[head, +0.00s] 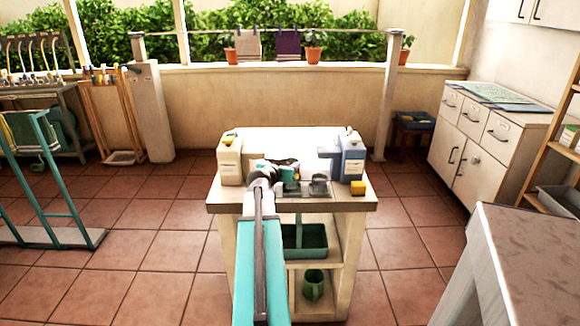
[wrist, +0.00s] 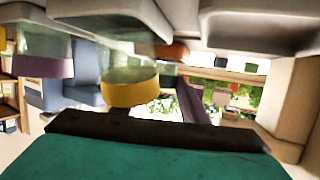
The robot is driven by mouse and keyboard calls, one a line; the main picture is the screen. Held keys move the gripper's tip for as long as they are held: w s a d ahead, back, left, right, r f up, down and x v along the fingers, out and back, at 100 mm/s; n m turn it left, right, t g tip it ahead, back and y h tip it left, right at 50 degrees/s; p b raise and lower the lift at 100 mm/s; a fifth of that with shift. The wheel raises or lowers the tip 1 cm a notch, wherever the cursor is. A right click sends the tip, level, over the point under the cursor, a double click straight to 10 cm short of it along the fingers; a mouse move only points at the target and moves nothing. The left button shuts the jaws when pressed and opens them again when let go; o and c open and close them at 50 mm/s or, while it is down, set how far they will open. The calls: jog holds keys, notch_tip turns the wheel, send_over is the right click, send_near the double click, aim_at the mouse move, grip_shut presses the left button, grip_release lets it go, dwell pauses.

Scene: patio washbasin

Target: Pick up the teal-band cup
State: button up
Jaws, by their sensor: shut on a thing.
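My gripper (head: 285,175) is over the counter of the small cart, shut, with a teal shape at its jaws. I take this as the teal-band cup, but its outline is mostly hidden and its contact with the counter cannot be told. In the wrist view a dark bar and a large teal surface fill the bottom; whether these are my gripper or the cup is unclear. A clear cup with a yellow band (wrist: 130,85) and one with a purple band (wrist: 42,55) appear upside down in the wrist view, close by. A clear cup (head: 320,186) shows right of my gripper in the head view.
A grey-topped counter (head: 530,245) stands right.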

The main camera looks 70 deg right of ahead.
notch_tip(320, 180, up, 10)
jog(key=shift+f, duration=0.15)
dwell(0.6)
dwell(0.6)
